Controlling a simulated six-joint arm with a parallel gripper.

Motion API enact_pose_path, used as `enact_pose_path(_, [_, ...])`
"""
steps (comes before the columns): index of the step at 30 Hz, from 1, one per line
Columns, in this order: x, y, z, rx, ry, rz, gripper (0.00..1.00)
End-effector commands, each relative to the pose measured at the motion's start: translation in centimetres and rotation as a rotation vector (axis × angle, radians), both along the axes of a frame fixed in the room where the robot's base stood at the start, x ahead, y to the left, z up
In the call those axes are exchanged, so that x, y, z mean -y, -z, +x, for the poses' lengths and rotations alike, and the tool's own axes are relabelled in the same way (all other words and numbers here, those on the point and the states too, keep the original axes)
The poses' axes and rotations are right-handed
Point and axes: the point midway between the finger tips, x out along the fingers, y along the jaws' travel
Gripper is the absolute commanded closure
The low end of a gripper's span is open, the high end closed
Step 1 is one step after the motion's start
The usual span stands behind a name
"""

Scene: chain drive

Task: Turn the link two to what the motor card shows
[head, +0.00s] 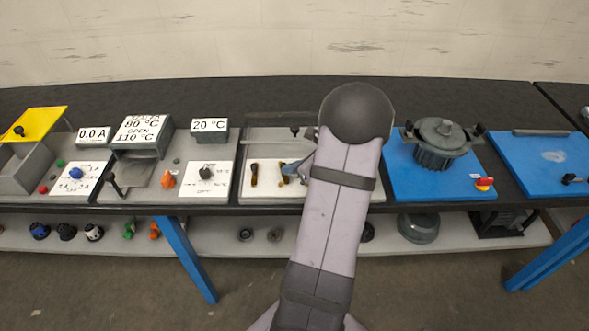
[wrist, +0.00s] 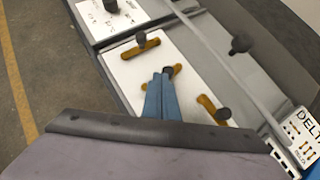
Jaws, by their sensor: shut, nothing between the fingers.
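A white plate (wrist: 118,72) carries three brass link bars with dark knobs. In the wrist view, one link (wrist: 140,47) lies beyond my gripper (wrist: 163,76). The middle link (wrist: 177,69), which I take as link two, is partly hidden behind my fingertips. It slants about like the first. The third link (wrist: 207,103) slants the other way. My blue fingers are shut and empty, over or beside the middle link; contact is unclear. The motor card (wrist: 303,135) reads "DELT…" with small brass bars drawn on it. In the head view my gripper (head: 299,167) is partly behind my arm.
A dark knob (wrist: 241,43) stands on the grey strip behind the plate. In the head view, a panel with a temperature dial (head: 206,173) is left of the plate, and a blue panel with a grey pot (head: 441,142) is right.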

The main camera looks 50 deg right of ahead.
Motion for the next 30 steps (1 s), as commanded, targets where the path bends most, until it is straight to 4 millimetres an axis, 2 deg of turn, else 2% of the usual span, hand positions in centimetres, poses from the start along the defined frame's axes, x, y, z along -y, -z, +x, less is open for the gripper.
enact_pose_path(3, [-0.9,0.2,0.5,0.001,-0.002,-0.001,1.0])
enact_pose_path(13, [-0.9,0.0,0.4,0.0,0.001,0.001,1.0])
enact_pose_path(30, [0.6,0.0,0.1,0.0,0.001,0.001,1.0])
